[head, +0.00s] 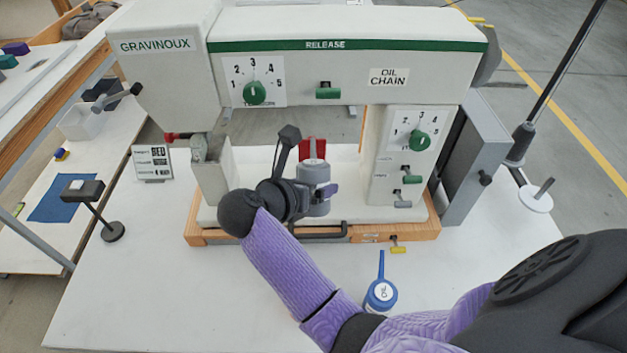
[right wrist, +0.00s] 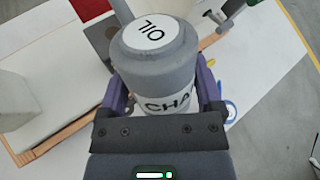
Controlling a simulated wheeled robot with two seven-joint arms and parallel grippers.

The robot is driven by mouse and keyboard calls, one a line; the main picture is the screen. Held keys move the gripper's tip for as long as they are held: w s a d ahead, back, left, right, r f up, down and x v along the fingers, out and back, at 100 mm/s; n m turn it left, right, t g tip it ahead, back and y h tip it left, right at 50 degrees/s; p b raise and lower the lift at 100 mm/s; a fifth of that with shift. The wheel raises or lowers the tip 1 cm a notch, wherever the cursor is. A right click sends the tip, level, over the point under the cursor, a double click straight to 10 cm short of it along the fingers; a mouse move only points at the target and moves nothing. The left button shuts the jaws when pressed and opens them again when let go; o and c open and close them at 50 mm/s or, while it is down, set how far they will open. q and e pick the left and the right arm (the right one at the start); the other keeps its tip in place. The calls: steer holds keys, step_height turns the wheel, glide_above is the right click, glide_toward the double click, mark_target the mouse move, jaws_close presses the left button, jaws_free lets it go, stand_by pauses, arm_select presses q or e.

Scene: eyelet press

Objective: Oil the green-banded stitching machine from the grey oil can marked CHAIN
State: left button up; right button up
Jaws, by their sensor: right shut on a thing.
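The grey oil can (head: 314,173) is held upright in my right gripper (head: 317,190), in front of the machine's bed. In the right wrist view the grey can (right wrist: 158,60) sits between both purple fingers, with "OIL" on its lid and "CHA" readable on its side label. My right gripper (right wrist: 160,92) is shut on it. The can's base is hidden by the gripper in the right wrist view. My left gripper is not in view.
A blue oil can (head: 381,295) stands on the table in front of the machine. A red block (head: 312,149) is behind the grey can. A small sign (head: 152,162) and a black stand (head: 111,231) are at the left. The front left tabletop is clear.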

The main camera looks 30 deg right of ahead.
steer(key=shift+f, duration=0.45)
step_height(320, 180, down, 4)
steer(key=shift+s+r+n+g+y+b, duration=0.15)
steer(key=shift+n+g+y+b, duration=0.25)
steer(key=shift+g+y+b, duration=0.25)
steer(key=shift+f+b, duration=0.3)
steer(key=shift+f, duration=0.15)
steer(key=shift+a, duration=0.15)
steer(key=shift+r+g, duration=0.15)
steer(key=shift+g, duration=0.1)
